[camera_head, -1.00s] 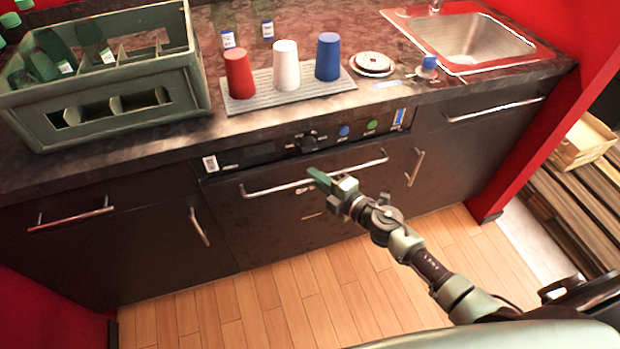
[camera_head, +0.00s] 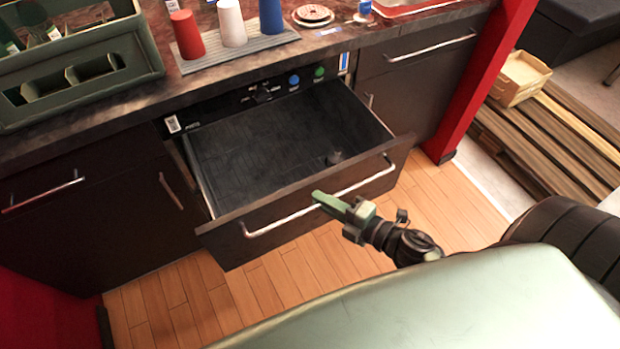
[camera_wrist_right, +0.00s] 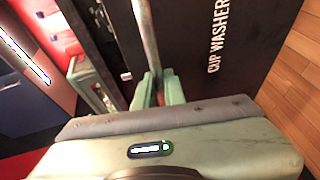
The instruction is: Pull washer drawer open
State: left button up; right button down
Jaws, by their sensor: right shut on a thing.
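The washer drawer (camera_head: 225,222) is pulled out from under the counter, and its dark inside shows from above. A long metal handle bar (camera_head: 282,221) runs across the drawer front. My right gripper (camera_head: 322,200) is shut on the handle near its middle. In the right wrist view the fingers (camera_wrist_right: 158,92) close around the handle bar (camera_wrist_right: 146,35), beside a dark front lettered "CUP WASHER" (camera_wrist_right: 216,35). My left gripper is not in view.
Above the drawer is a control panel (camera_head: 262,92) with blue and green buttons. The counter holds a green crate (camera_head: 75,98), red (camera_head: 187,35), white (camera_head: 231,22) and blue cups (camera_head: 270,15). A red wall end (camera_head: 480,85) stands at right. Wooden floor (camera_head: 175,295) lies below.

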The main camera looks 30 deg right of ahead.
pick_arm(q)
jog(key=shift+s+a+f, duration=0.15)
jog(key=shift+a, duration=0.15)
pick_arm(e)
jog(key=s, duration=0.7)
jog(key=shift+d, duration=0.2)
jog(key=c, duration=1.5)
grip_release()
pick_arm(q)
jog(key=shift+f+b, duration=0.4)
jog(key=shift+b, duration=0.1)
pick_arm(e)
jog(key=v, duration=0.7)
jog(key=shift+s+d+r, duration=0.1)
jog(key=shift+s+d, duration=0.05)
jog(key=shift+s, duration=0.2)
